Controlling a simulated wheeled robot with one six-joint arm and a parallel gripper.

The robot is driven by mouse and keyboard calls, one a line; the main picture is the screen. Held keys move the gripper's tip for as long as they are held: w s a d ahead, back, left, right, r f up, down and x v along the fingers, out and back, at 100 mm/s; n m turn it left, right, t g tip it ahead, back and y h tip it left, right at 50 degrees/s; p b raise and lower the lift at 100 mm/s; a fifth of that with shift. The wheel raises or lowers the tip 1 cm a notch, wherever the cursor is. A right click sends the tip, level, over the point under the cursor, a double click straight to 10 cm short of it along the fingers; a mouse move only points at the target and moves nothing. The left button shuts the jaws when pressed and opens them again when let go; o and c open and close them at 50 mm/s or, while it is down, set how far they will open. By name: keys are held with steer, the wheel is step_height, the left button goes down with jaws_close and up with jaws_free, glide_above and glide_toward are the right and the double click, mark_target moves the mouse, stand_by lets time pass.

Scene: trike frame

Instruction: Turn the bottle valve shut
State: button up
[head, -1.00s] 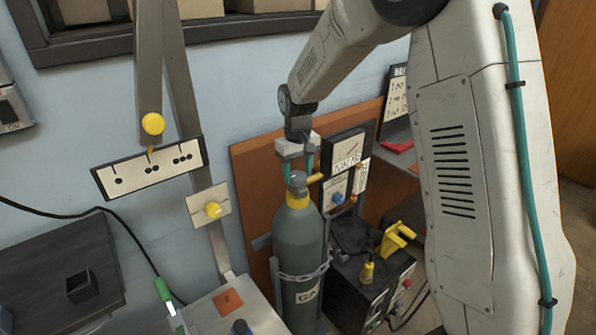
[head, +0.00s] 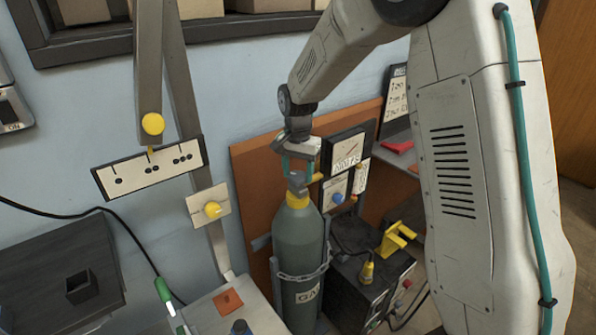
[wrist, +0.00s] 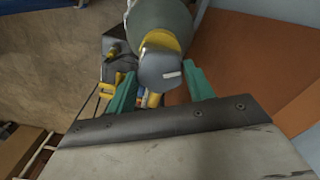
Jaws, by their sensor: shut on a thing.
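The grey-green gas bottle (head: 298,243) stands upright, chained at its middle, with a yellow collar (head: 297,200) at its neck. The grey bottle valve (head: 297,183) sits on top. My gripper (head: 298,172) points down from above, its teal fingers on either side of the valve, shut on it. In the wrist view the rounded valve top (wrist: 160,68), with a white mark, lies between the fingers of my gripper (wrist: 160,84). The contact faces are partly hidden.
A dark machine (head: 365,285) with a yellow handle is beside the bottle. A brown board (head: 250,180) is behind. A light bench (head: 245,305) lies front left.

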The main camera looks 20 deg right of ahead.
mark_target(298, 175)
steer(key=m, duration=0.5)
steer(key=shift+w+r+m, duration=0.1)
steer(key=shift+m, duration=0.2)
stand_by(0.4)
steer(key=o, duration=1)
steer(key=shift+c, duration=0.2)
step_height(298, 175, up, 8)
steer(key=shift+f, duration=0.1)
